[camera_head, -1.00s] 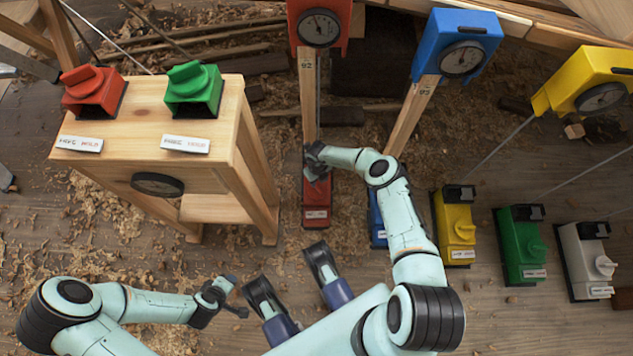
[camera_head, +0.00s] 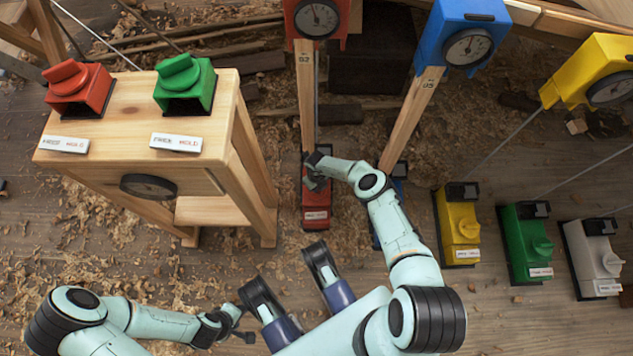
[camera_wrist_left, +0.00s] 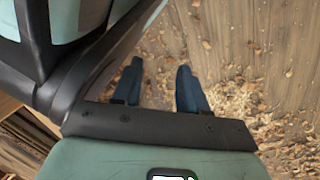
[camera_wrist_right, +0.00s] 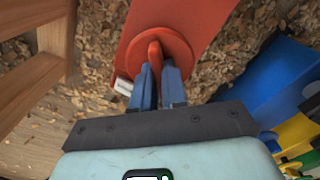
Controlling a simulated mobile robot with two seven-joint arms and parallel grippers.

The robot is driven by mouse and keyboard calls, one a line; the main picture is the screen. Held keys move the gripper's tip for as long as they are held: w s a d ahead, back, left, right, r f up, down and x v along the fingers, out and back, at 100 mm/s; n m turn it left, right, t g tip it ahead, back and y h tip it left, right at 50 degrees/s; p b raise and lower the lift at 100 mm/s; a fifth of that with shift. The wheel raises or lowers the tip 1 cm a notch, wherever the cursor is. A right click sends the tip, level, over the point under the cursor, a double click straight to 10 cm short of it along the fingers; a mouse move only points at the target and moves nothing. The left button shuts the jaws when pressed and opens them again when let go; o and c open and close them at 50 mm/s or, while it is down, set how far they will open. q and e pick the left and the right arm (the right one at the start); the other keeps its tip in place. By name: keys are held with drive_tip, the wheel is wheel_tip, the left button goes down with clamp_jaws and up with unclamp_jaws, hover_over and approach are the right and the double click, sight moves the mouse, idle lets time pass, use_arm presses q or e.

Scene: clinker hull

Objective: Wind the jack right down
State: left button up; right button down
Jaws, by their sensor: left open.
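The red jack has a red base box (camera_head: 317,217) on the floor, a wooden post (camera_head: 306,95) and a red head with a dial (camera_head: 316,19) at the top. In the right wrist view its round red knob (camera_wrist_right: 175,47) has a raised ridge. My right gripper (camera_wrist_right: 158,72) has its fingers close together on either side of that ridge, closed on it. In the head view the right gripper (camera_head: 315,170) hides the knob. My left gripper (camera_head: 243,327) is empty, low in the view over the floor. The left wrist view shows its fingers (camera_wrist_left: 158,78) apart.
A wooden stand (camera_head: 130,125) with red (camera_head: 78,88) and green (camera_head: 185,84) knob boxes is at left. A blue-headed post (camera_head: 470,30) stands right of the red one. Yellow (camera_head: 459,225), green (camera_head: 525,243) and white (camera_head: 592,258) base boxes line the right. Shavings cover the floor.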

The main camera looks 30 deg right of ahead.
drive_tip(key=shift+n+b, duration=0.3)
drive_tip(key=n+b, duration=0.2)
drive_tip(key=shift+n, duration=0.7)
drive_tip(key=n, duration=0.2)
drive_tip(key=shift+n, duration=0.3)
use_arm(q)
drive_tip(key=shift+g, duration=0.9)
drive_tip(key=shift+s+a+f, duration=0.1)
drive_tip(key=shift+s+f, duration=0.35)
drive_tip(key=shift+s, duration=0.4)
drive_tip(key=shift+s+a+f, duration=0.1)
drive_tip(key=shift+s+f, duration=0.35)
drive_tip(key=shift+s, duration=0.4)
drive_tip(key=shift+s+a+f, duration=0.1)
drive_tip(key=shift+s+f, duration=0.35)
drive_tip(key=shift+s, duration=0.4)
use_arm(e)
drive_tip(key=shift+n, duration=2.3)
